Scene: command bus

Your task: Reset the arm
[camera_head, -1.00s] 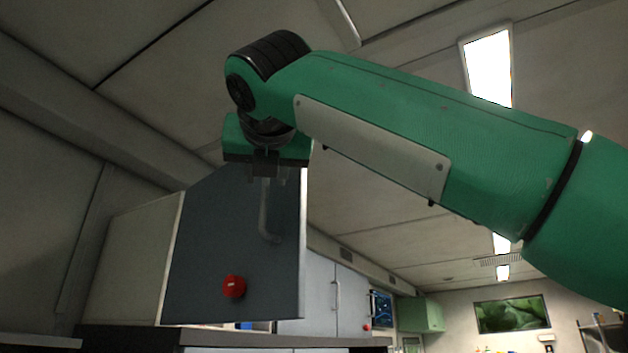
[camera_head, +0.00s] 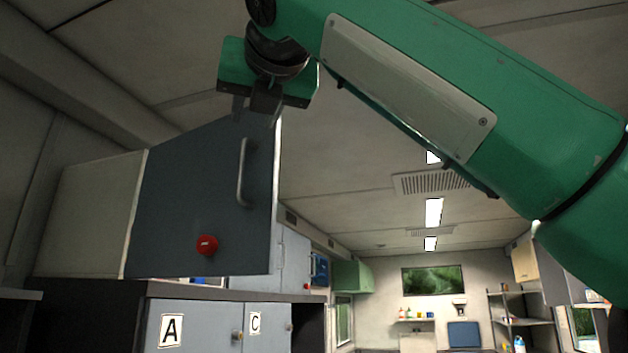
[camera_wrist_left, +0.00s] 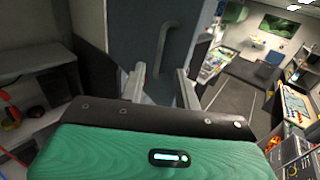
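My left gripper (camera_head: 257,110) is at the top of a grey cabinet door (camera_head: 190,200) in the head view. Its green arm reaches in from the right side of the picture. The fingers are apart and empty, above the door's metal handle (camera_head: 242,172). In the left wrist view the two fingers (camera_wrist_left: 161,88) stand wide apart, with the handle (camera_wrist_left: 160,45) beyond them and nothing between them. My right gripper is in neither view.
The door stands open from a wall cabinet (camera_head: 92,215) and carries a red round knob (camera_head: 207,245). Lower cupboards marked A (camera_head: 171,330) and C (camera_head: 255,318) are below. A shelf (camera_head: 520,322) stands at the back right. The aisle floor (camera_wrist_left: 235,95) looks clear.

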